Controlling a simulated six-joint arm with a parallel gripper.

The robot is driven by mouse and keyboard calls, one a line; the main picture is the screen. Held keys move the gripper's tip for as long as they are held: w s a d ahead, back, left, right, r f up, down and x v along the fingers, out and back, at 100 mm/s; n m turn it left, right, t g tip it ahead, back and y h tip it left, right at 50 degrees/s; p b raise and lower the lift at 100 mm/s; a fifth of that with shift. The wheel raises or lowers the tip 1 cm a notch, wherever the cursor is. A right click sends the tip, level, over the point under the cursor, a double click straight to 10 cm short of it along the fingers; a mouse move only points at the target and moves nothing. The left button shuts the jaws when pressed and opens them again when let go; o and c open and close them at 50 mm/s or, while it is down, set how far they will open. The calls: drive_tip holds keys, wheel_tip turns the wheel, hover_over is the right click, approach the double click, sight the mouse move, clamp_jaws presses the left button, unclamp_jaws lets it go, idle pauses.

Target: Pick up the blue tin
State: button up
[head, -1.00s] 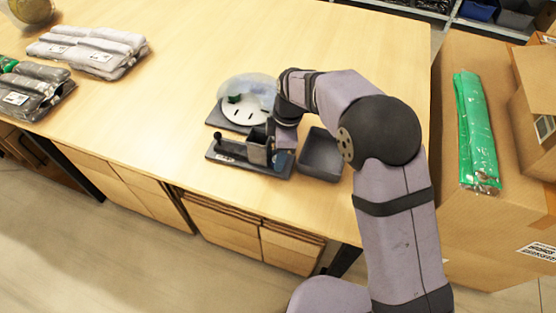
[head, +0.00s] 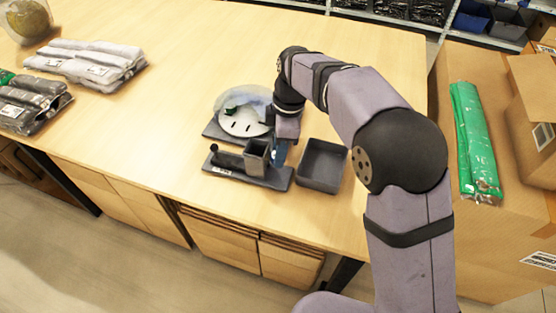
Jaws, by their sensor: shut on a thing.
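The blue tin (head: 280,153) shows as a small blue patch just below the end of my arm, beside the square grey cup of the dark stand. My gripper (head: 281,141) points down there and is shut on the tin. The fingers are small and mostly hidden by the wrist, so the exact grip is hard to see. The tin is at the right end of the stand, and whether its base touches anything cannot be told.
The dark stand (head: 225,171) has a knob and a square cup (head: 256,158). A white disc under a clear dome (head: 240,120) is behind it, and an empty grey tray (head: 322,165) is to the right. Bagged garments (head: 90,60) lie far left. The table's middle is clear.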

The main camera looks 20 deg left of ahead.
drive_tip(key=d+b, duration=0.3)
drive_tip(key=d, duration=1.6)
drive_tip(key=s+a+r+n+p, duration=0.15)
drive_tip(key=a+r+p, duration=0.25)
drive_tip(key=p, duration=1.4)
drive_tip(key=w+a+f+m+p, duration=0.1)
drive_tip(key=w+a, duration=0.3)
drive_tip(key=w, duration=0.4)
drive_tip(key=shift+w+f+m+p, duration=0.3)
drive_tip(key=shift+f+m, duration=0.05)
drive_tip(key=shift+f, duration=0.55)
